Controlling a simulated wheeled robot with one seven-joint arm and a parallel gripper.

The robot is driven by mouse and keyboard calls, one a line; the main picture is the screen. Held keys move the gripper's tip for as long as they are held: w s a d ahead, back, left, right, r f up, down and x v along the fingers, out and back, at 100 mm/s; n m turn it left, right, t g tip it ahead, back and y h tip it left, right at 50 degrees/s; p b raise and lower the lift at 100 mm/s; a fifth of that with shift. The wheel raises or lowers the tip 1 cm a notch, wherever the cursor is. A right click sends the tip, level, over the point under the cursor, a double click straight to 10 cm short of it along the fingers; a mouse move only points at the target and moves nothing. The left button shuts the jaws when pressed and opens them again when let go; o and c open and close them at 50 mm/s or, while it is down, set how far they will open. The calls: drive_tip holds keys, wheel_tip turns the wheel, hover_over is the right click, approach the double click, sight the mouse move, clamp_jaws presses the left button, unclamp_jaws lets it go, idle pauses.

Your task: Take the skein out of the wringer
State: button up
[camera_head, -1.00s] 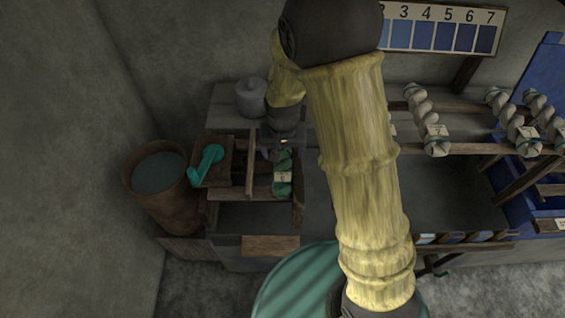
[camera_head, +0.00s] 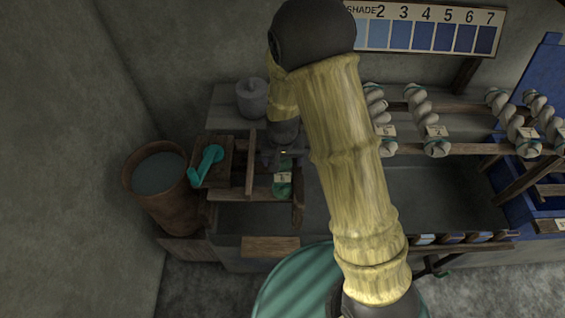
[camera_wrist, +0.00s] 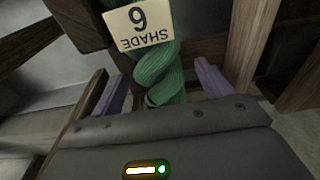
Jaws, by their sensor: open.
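The green twisted skein (camera_wrist: 160,70) hangs in the wringer, with a cream tag (camera_wrist: 140,25) that reads "SHADE 6" upside down in the wrist view. My gripper (camera_wrist: 158,92) is open, with one purple finger on each side of the skein's near end and a gap to each. It also shows in the head view (camera_head: 283,163), where it covers the skein's upper part.
A brown wooden bucket (camera_head: 160,172) of dark liquid stands left of the wringer. A grey lidded pot (camera_head: 251,98) stands behind it. Pale tagged skeins (camera_head: 428,122) hang on rails at the right. A shade chart (camera_head: 425,30) is on the wall.

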sight(282, 160)
idle(0.3)
drive_tip(key=c, duration=1.1)
drive_tip(key=shift+c, duration=0.2)
drive_tip(key=shift+r, duration=0.1)
wheel_tip(282, 160, up, 10)
